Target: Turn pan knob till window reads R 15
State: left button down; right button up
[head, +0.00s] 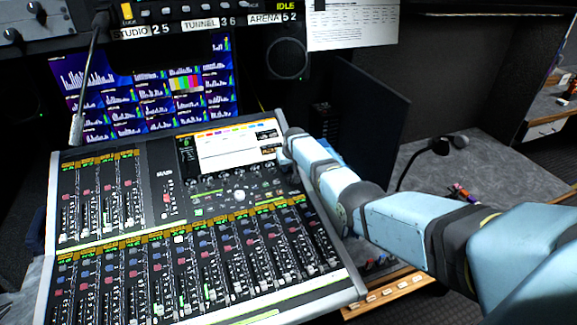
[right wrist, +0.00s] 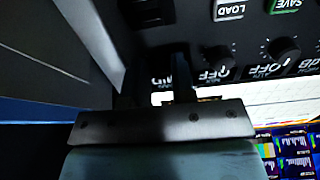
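My right gripper (head: 284,140) is at the right edge of the mixing console (head: 165,240), beside its bright screen (head: 232,146). A small display with orange characters (head: 271,146) sits at the screen's right side, close to the gripper; its reading is too small to make out. In the right wrist view the dark fingers of the right gripper (right wrist: 183,80) point at the console, and their gap cannot be made out. Two dark knobs, one near the fingers (right wrist: 217,58) and one farther right (right wrist: 283,48), show there with OFF lettering. I cannot tell which is the pan knob. My left gripper is out of view.
A gooseneck microphone (head: 77,125) hangs over the console's left back edge. Monitors (head: 145,90) stand behind it. A dark upright panel (head: 365,110) is close behind my right arm. A second microphone (head: 432,147) stands on the grey desk to the right.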

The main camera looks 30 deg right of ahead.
grip_shut()
jog(key=shift+m, duration=0.4)
jog(key=m, duration=0.5)
jog(key=shift+m, duration=0.3)
jog(key=m, duration=0.5)
jog(key=shift+p, duration=0.3)
jog(key=shift+m, duration=0.3)
jog(key=o, duration=0.5)
grip_release()
jog(key=shift+r, duration=0.1)
